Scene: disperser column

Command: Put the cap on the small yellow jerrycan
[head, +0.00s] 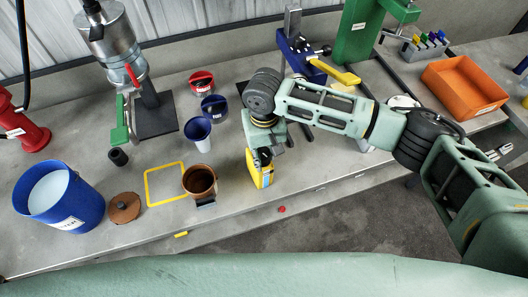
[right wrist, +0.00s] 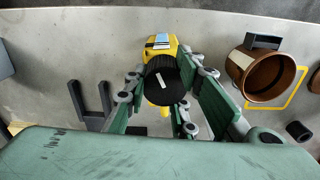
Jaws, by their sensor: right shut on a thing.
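The small yellow jerrycan (head: 262,176) stands near the front edge of the bench, below my right gripper (head: 264,150). In the right wrist view the jerrycan (right wrist: 160,46) shows behind a round black cap (right wrist: 168,82) with a white label. My right gripper's green fingers are shut on the cap, one on each side. The cap is over the top of the jerrycan and hides much of it. I cannot tell whether the cap touches the neck or sits a little above it. My left gripper is not in view.
A brown pot (head: 200,181) stands left of the jerrycan, beside a yellow square outline (head: 165,168). A blue bucket (head: 60,200), a brown lid (head: 124,208) and a white-blue cup (head: 198,133) are farther left. An orange bin (head: 463,88) is at the right.

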